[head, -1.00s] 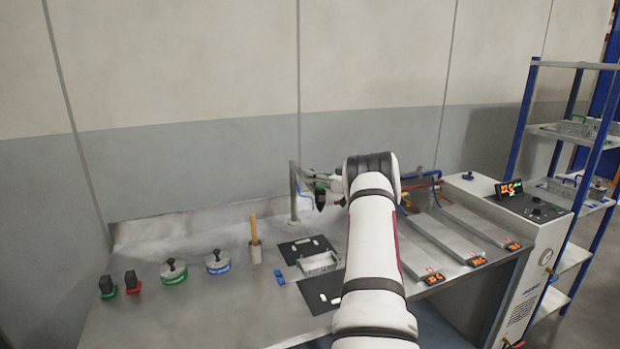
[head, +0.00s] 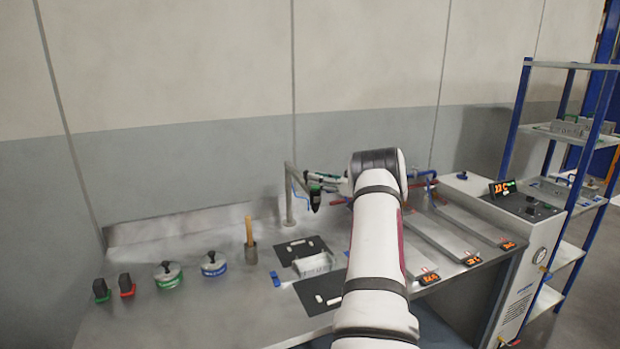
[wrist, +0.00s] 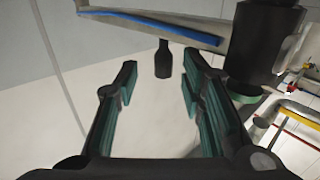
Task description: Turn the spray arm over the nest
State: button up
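The spray arm (head: 290,180) is a grey post with a thin bar and blue hose at the back of the bench. In the wrist view, the bar (wrist: 150,25) crosses the top and a black cylinder with a green ring (wrist: 262,45) is at right. A black peg (wrist: 163,60) hangs from the bar, between my open fingers in the picture. My gripper (wrist: 158,78) is open; contact is not visible.
A wooden-handled tool in a cup (head: 250,240), two round lidded pots (head: 168,274) and red and green stamps (head: 126,285) stand left. Metal channels with displays (head: 425,250) lie right. A control cabinet (head: 520,215) and blue shelving (head: 560,130) stand further right.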

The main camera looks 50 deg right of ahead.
jog(key=s+d, duration=0.1)
jog(key=s, duration=0.6)
jog(key=shift+s, duration=0.35)
